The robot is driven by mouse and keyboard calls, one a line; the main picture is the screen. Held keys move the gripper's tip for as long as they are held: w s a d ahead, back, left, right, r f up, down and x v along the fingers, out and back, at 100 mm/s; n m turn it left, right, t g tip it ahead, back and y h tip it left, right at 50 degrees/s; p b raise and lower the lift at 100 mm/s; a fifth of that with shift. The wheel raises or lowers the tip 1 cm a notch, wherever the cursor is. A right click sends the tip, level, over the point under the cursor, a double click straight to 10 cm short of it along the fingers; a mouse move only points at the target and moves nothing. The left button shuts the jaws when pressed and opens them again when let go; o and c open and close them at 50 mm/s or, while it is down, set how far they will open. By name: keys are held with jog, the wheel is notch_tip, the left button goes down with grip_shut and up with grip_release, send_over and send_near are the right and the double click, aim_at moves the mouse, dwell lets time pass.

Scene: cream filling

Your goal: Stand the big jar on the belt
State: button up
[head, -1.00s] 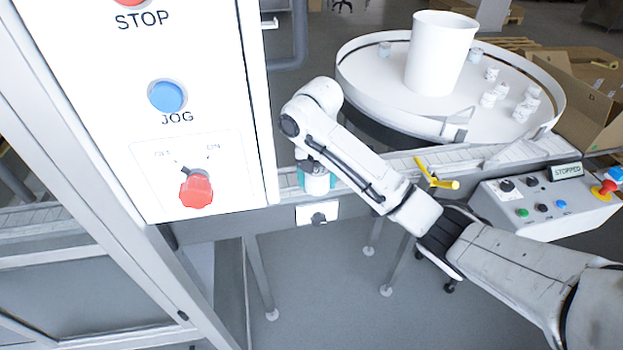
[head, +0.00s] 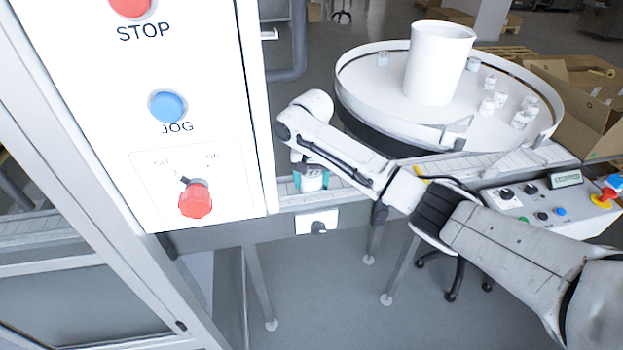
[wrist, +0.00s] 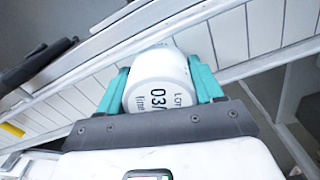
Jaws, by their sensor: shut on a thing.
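The big jar is white with dark print reading "LOT" and "03/"; in the wrist view the jar (wrist: 158,82) sits between the teal fingers of my gripper (wrist: 160,88), which are shut on it. In the head view my gripper (head: 311,180) and the jar (head: 311,183) are at the belt, beside the white cabinet, with the jar's upper part hidden by my wrist. The belt (head: 345,184) is a pale slatted strip running behind and under the jar. I cannot tell whether the jar's base touches the belt.
A round turntable (head: 385,95) holds a tall white bucket (head: 438,62) and several small jars (head: 500,99). The cabinet (head: 230,130) with red and blue buttons stands close left. A control box (head: 545,205) and yellow handle (head: 420,176) are right.

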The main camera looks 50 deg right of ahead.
jog(key=shift+f, duration=0.15)
jog(key=shift+f, duration=0.1)
jog(key=o, duration=1.2)
jog(key=shift+c, duration=0.2)
notch_tip(320, 180, up, 13)
jog(key=shift+f+p, duration=0.2)
jog(key=shift+p, duration=0.15)
